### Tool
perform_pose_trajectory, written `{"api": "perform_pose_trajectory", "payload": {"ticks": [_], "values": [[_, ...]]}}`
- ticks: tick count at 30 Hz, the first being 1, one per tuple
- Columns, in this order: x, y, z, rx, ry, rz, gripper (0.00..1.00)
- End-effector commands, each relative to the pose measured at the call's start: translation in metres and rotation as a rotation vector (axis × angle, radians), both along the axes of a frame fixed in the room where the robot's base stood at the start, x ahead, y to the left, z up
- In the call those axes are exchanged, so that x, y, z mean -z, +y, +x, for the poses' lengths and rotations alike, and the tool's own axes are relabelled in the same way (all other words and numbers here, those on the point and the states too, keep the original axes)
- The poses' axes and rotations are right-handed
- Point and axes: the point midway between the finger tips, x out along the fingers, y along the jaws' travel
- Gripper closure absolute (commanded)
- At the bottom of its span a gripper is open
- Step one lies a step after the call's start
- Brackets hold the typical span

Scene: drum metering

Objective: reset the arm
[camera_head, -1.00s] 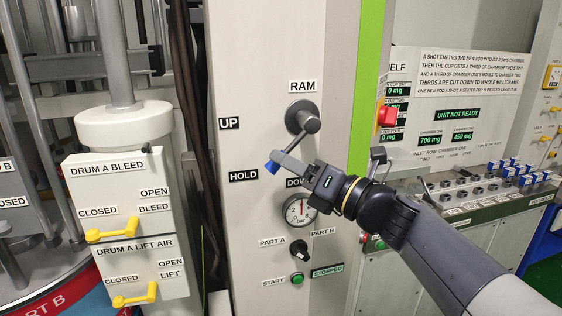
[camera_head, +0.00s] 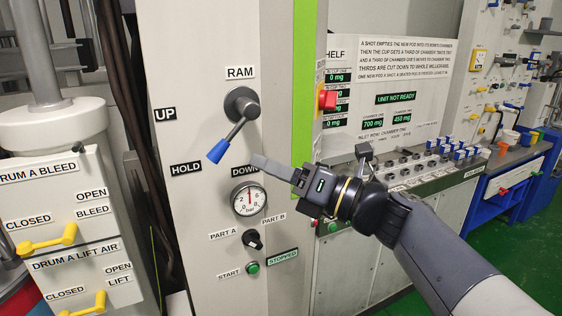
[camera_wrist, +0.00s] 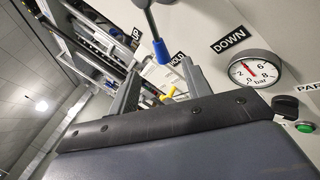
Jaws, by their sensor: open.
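My gripper (camera_head: 262,164) is in the middle of the head view, in front of the grey panel, with its fingers pointing left. It is open and empty. The RAM lever (camera_head: 235,124) has a grey hub and a blue tip, and points down and left. Its blue tip is just left of my fingertips, apart from them in the head view. In the wrist view the lever's blue tip (camera_wrist: 161,51) shows beyond my fingers (camera_wrist: 160,88). The pressure gauge (camera_head: 248,199) is below my gripper.
The PART A/PART B knob (camera_head: 252,239) and green start button (camera_head: 252,267) sit lower on the panel. A red switch (camera_head: 327,99) is on the right. Yellow-handled drum valves (camera_head: 48,240) are at left. Behind my arm is a bench with several pods (camera_head: 460,152). Green floor lies at right.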

Motion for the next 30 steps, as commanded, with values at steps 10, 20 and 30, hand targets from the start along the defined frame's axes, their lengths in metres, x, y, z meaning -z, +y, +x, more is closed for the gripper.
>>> {"api": "perform_pose_trajectory", "payload": {"ticks": [10,20,30], "values": [[-0.008,0.038,0.015,-0.005,0.001,0.000,0.53],[-0.017,0.090,0.036,-0.004,0.001,0.000,0.53],[-0.015,0.094,0.042,0.000,-0.036,-0.057,0.53]]}}
